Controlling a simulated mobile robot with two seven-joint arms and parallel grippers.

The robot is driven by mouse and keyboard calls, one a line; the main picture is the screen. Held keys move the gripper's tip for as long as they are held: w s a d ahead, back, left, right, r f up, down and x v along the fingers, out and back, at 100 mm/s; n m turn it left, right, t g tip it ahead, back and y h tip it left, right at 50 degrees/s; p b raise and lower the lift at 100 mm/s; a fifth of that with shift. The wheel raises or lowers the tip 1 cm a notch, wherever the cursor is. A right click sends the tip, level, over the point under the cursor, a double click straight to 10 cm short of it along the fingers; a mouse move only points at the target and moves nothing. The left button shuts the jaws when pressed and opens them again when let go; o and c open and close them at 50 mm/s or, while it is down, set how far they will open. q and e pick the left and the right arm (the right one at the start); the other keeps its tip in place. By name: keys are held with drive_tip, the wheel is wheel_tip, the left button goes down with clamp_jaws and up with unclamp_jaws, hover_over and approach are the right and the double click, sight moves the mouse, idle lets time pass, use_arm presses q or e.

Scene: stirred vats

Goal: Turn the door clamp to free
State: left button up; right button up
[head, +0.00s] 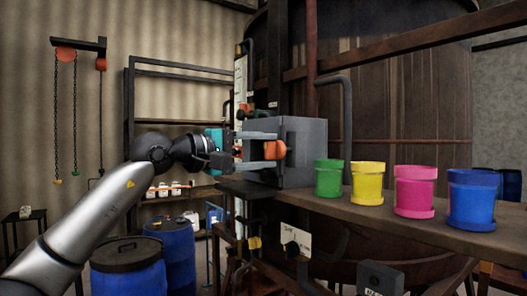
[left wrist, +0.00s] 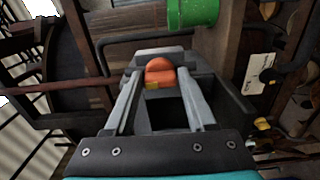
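The door clamp is an orange knob (head: 275,150) on the front of a grey metal box (head: 305,150) at the bench's left end. The knob also shows in the left wrist view (left wrist: 160,72), with a small yellow patch at its lower edge. My left gripper (head: 274,151) reaches in from the left, its two fingers apart, one above and one below the knob. In the left wrist view its fingertips (left wrist: 160,75) flank the knob, very near its sides; I cannot tell whether they touch it. My right gripper is not in view.
Green (head: 328,178), yellow (head: 368,182), pink (head: 414,191) and blue (head: 471,199) pots stand on the bench (head: 375,222) right of the box. A large wooden vat (head: 400,100) rises behind. Blue drums (head: 128,270) stand on the floor at left.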

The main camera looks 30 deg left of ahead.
use_arm(q)
drive_tip(key=o, duration=0.4)
drive_tip(key=shift+b+v, duration=4.8)
drive_tip(key=shift+v, duration=2.8)
